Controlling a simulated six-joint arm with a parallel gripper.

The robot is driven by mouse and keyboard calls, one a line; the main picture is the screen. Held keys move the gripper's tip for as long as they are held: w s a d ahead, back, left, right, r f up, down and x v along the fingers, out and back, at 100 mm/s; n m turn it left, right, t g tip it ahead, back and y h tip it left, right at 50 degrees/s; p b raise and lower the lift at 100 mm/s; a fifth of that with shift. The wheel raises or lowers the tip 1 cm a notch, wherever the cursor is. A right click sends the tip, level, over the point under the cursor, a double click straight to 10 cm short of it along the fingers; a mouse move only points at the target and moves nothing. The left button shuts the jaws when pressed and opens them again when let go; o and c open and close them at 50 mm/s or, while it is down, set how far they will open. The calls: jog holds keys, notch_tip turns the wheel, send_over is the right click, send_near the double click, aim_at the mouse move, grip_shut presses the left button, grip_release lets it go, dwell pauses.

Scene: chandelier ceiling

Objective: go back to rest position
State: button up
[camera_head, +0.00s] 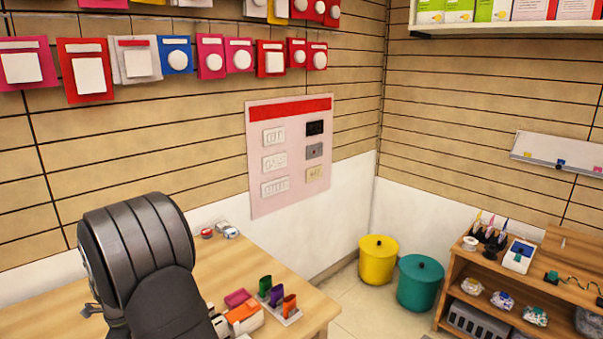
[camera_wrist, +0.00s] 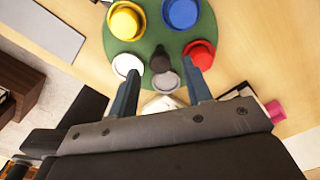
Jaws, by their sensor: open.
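My gripper (camera_wrist: 164,76) shows in the wrist view, its two fingers spread apart with nothing gripped between them. It points toward a round green mat (camera_wrist: 152,48) on a light wooden table. On the mat are a yellow round container (camera_wrist: 126,20), a blue one (camera_wrist: 181,12), a red one (camera_wrist: 201,54) and a white one (camera_wrist: 126,65). A dark knob-like object (camera_wrist: 160,58) and a grey round piece (camera_wrist: 167,80) appear between the fingers. The gripper body hides the lower part of that view. I cannot make out the gripper in the head view.
The head view shows the wooden table (camera_head: 205,262) with colored holders (camera_head: 278,298) near its right edge. A yellow bin (camera_head: 378,260) and a teal bin (camera_head: 419,283) stand on the floor. A wooden shelf unit (camera_head: 560,262) is at right. Packages hang on the slatted wall.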

jog(key=shift+f, duration=0.8)
notch_tip(320, 180, up, 18)
notch_tip(320, 180, down, 18)
jog(key=shift+r, duration=0.2)
jog(key=shift+f, duration=0.25)
jog(key=n, duration=0.9)
jog(key=shift+r, duration=0.1)
dwell(1.0)
